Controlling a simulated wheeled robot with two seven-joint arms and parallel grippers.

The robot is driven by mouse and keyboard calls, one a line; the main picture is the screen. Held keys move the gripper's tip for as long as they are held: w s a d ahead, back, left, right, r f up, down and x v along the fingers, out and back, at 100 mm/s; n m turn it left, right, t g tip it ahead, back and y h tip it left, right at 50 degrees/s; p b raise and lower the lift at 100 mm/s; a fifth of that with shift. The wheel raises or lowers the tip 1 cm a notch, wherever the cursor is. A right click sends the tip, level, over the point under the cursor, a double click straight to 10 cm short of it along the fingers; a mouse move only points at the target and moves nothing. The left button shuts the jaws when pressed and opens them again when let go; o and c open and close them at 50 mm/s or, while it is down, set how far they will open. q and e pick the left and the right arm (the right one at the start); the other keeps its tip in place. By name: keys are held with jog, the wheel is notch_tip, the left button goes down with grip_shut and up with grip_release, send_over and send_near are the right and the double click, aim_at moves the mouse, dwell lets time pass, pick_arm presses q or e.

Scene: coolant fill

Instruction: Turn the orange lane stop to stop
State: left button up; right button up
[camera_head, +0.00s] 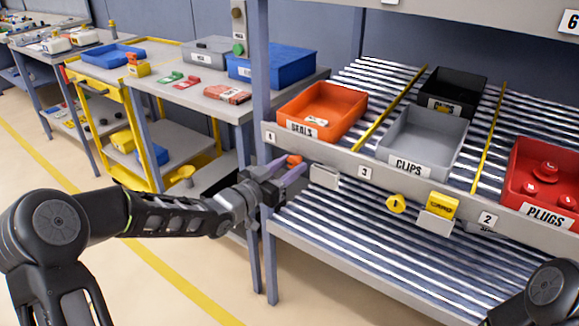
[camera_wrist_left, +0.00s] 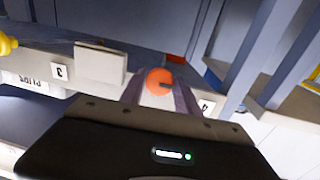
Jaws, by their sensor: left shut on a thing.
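The orange lane stop (camera_head: 294,160) is a small round knob on the front rail of the rack, below the orange SEALS bin. In the left wrist view the lane stop (camera_wrist_left: 158,79) shows its round orange face with a dark mark reaching toward the right. My left gripper (camera_head: 287,170) is at the rail with its purple-grey fingers on either side of the knob. It is shut on the knob; the fingers also show in the left wrist view (camera_wrist_left: 160,95). The stop and run lettering, if any, cannot be read. My right gripper is out of view.
A blank pale plate (camera_head: 325,177) sits on the rail just right of the knob. Above are the orange SEALS bin (camera_head: 345,128), grey CLIPS bin (camera_head: 440,166) and red PLUGS bin (camera_head: 520,190). A rack post (camera_head: 261,60) stands close left.

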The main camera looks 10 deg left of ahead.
pick_arm(q)
grip_shut()
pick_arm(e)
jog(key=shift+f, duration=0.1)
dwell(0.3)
